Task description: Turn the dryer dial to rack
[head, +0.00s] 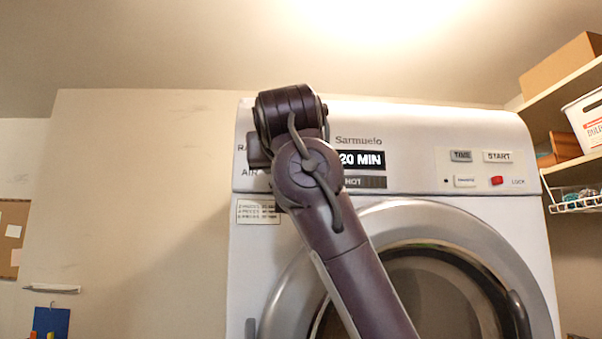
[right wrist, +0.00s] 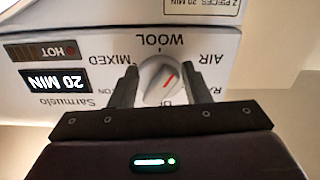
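The dryer (head: 440,120) has a front panel with a display reading 20 MIN. In the head view my right arm hides the dial and these fingertips. My left gripper is in neither view.
The dryer's round door (head: 390,225) is below the panel, behind my right arm. Shelves at the right hold a cardboard box (head: 562,68), a white bin (head: 588,118) and a wire basket (head: 577,203). The wall left of the dryer is mostly bare.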

